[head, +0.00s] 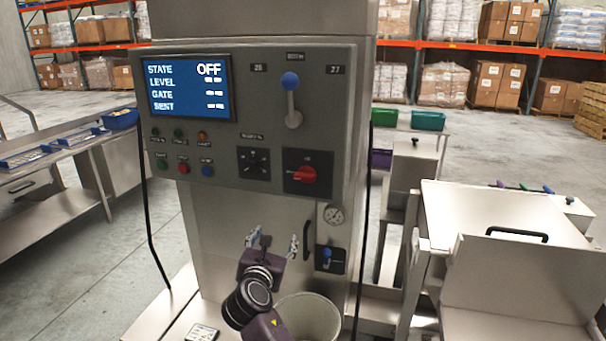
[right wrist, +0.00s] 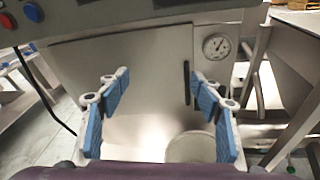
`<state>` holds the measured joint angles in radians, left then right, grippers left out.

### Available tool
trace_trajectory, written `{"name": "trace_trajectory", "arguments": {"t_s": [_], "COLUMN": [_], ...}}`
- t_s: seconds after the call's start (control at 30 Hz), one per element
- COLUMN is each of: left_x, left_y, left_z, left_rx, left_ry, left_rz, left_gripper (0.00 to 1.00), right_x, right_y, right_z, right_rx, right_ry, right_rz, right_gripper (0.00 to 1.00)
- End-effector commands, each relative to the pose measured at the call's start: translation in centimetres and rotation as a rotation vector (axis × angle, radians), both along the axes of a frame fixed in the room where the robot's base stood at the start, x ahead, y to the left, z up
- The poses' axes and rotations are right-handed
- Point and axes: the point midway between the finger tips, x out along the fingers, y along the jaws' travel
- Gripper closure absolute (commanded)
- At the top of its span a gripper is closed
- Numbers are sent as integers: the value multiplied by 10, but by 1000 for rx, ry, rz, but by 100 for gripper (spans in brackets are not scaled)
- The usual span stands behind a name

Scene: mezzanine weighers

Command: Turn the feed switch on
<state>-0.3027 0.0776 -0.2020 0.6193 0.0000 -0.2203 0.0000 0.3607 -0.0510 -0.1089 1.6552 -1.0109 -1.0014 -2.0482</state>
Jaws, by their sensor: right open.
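The control panel (head: 250,110) fronts a grey machine. Its screen (head: 188,88) reads STATE OFF, with dashes for LEVEL, GATE and SENT. A red rotary knob (head: 303,174) sits on a black plate at the panel's lower right. A small black dial (head: 253,162) is left of it. A blue-knobbed lever (head: 290,82) stands up above. The small labels are too blurred to tell which is the feed switch. My right gripper (head: 273,243) is open and empty, below the panel, before the cabinet front. Its blue-padded fingers (right wrist: 160,108) are wide apart in the wrist view. My left gripper is not in view.
A pale bin (head: 308,318) stands below the gripper. A gauge (head: 333,214), a door handle (head: 306,240) and a small blue lever (head: 327,258) are on the cabinet front. Green, red and blue buttons (head: 184,169) sit under the screen. A metal-lidded unit (head: 490,215) stands at right.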

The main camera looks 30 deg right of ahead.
Motion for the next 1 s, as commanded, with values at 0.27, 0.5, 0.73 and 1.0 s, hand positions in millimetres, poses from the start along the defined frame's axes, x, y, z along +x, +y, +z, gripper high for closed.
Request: {"name": "trace_trajectory", "arguments": {"t_s": [0.27, 0.5, 0.73, 1.0], "left_x": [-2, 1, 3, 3], "left_y": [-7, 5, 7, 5], "left_z": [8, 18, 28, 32], "left_rx": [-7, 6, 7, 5], "left_ry": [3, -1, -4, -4], "left_rz": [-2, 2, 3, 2], "left_gripper": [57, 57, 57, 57], "right_x": [-35, -23, 1, 12], "right_y": [-35, -57, -84, -96], "right_z": [133, 144, 143, 140], "right_rx": [-255, -278, -276, -274], "right_ry": [15, 24, 24, 23], "right_rz": [-145, -160, -158, -156], "right_gripper": [41, 41, 41, 41]}}
